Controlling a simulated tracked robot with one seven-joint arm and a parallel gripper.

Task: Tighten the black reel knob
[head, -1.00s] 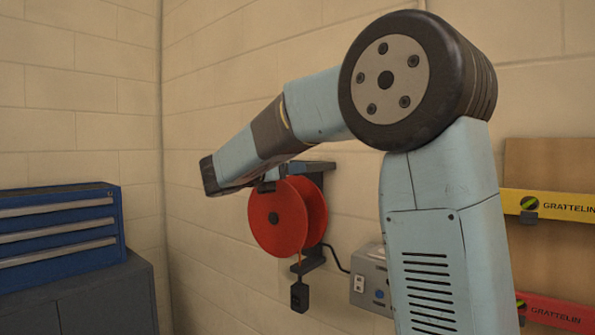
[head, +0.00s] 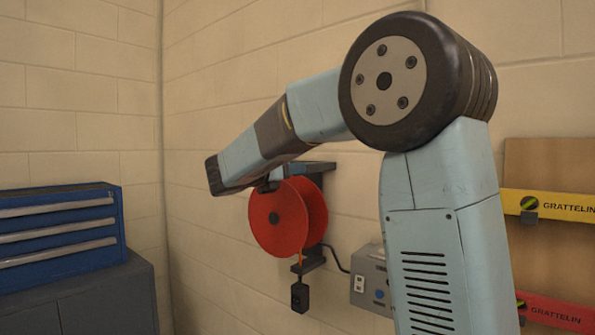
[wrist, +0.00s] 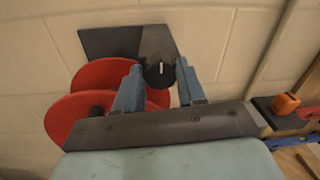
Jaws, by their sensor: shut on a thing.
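The black knob (wrist: 154,77) has a white line on its face, which stands nearly upright in the wrist view. My gripper (wrist: 158,67) has its two blue fingers on either side of the knob and is shut on it. The red reel (wrist: 85,120) is just left of the fingers in the wrist view, with its two discs partly behind my left finger. In the head view the reel (head: 265,232) hangs at the wall on a dark bracket (head: 318,167). There the knob and fingertips are mostly hidden by my wrist.
An orange cable runs from the reel to a black plug (head: 299,296) hanging below. A grey box (head: 371,280) is on the wall to the right. A blue drawer chest (head: 60,225) stands on a dark cabinet at left. Yellow and red levels hang far right.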

